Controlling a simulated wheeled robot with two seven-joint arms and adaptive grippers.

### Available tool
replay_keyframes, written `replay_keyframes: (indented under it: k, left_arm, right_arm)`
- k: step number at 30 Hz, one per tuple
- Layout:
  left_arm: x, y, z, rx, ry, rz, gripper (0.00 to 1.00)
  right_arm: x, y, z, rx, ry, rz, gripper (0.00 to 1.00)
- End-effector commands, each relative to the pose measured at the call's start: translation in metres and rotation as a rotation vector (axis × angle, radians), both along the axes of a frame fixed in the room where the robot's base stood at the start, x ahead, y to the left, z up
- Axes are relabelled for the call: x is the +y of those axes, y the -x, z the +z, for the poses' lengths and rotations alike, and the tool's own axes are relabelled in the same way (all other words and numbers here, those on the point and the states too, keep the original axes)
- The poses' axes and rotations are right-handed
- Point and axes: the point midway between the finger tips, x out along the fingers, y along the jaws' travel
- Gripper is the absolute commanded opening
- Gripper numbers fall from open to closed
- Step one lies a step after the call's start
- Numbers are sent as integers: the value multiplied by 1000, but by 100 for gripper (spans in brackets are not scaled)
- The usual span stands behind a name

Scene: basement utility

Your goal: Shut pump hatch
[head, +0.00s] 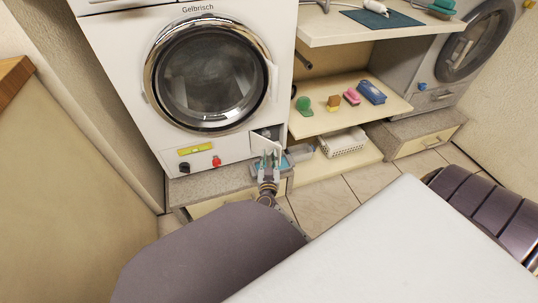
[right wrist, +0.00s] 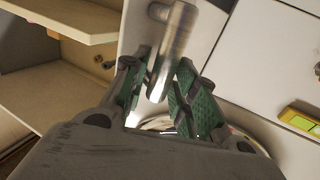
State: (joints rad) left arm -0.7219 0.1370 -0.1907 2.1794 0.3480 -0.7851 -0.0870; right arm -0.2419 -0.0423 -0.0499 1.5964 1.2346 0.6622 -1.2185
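The pump hatch (head: 259,143) is a small white flap at the lower right of the white washing machine's front (head: 130,80). It stands swung out, with a dark opening behind it. My right gripper (head: 269,160) is just in front of and below it, its fingers pointing at the machine. In the right wrist view its two green-padded fingers (right wrist: 160,85) are apart. A shiny metal cylinder (right wrist: 175,45) shows between and beyond the fingertips; I cannot tell whether they touch it. The hatch is partly hidden by the fingers. My left gripper is not in view.
Right of the machine, an open shelf (head: 340,117) holds a green item, sponges and a blue box (head: 371,92). A white basket (head: 342,143) sits below. Tiled floor (head: 370,180) is clear.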

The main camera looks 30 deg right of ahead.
Motion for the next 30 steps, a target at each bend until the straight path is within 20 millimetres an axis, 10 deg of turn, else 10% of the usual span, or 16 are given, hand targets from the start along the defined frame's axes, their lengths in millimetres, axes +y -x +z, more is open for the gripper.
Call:
replay_keyframes:
  k: [12, 19, 30]
  left_arm:
    - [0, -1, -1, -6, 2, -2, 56]
    - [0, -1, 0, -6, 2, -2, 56]
    - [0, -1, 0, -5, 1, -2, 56]
  right_arm:
    - [-1, 0, 0, 1, 1, 0, 28]
    - [-1, 0, 0, 1, 1, -1, 1]
    - [-1, 0, 0, 1, 1, 0, 0]
